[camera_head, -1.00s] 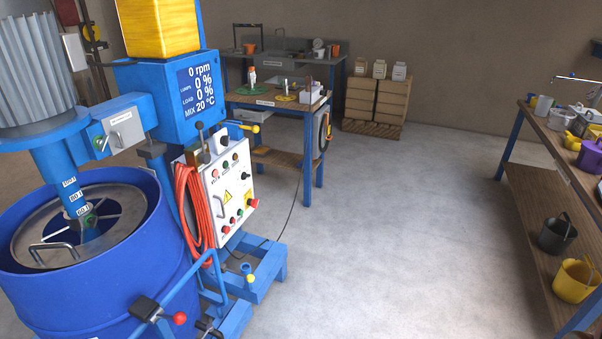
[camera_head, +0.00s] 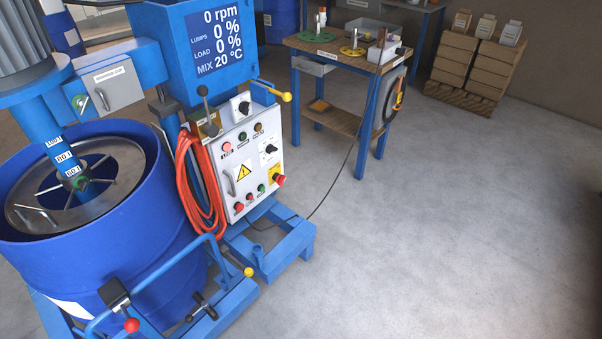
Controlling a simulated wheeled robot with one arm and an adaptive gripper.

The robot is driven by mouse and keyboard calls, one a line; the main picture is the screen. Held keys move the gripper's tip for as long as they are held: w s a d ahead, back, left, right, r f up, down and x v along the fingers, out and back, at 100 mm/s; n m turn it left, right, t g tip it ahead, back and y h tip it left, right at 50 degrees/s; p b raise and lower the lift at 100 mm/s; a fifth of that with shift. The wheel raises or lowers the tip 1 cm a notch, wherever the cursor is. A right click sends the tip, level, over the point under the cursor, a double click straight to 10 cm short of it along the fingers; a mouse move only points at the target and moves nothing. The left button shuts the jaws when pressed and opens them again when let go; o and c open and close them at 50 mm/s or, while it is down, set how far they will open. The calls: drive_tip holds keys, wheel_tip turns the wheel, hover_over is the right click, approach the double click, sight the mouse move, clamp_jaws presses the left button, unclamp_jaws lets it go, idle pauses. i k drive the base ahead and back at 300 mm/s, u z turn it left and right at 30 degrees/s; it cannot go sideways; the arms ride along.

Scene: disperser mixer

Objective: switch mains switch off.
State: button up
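The blue disperser mixer stands at the left, with a white control panel (camera_head: 240,173) on its front. A rotary switch with a white plate and dark handle (camera_head: 242,107) sits at the panel's top. Another dark rotary knob (camera_head: 268,149) sits lower right, above a red button on a yellow plate (camera_head: 278,179). Labels are too small to read, so I cannot tell which is the mains switch or its setting. Several small buttons or lamps also show. The display (camera_head: 216,42) reads 0 rpm, 0 %, 0 % and 20 °C. My gripper is not in view.
An orange hose (camera_head: 203,190) hangs at the panel's left. A blue drum (camera_head: 158,222) stands under the mixer head. Blue base rails (camera_head: 285,245) and a red-knobbed lever (camera_head: 131,325) stick out in front. A workbench (camera_head: 345,60) stands behind. The floor at right is clear.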

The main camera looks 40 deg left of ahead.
sight(280, 179)
drive_tip(key=z, duration=1.6)
drive_tip(key=i, duration=1.65)
drive_tip(key=u, duration=4.8)
drive_tip(key=i, duration=0.8)
drive_tip(key=u, duration=0.6)
drive_tip(key=i, duration=0.9)
drive_tip(key=z, duration=0.3)
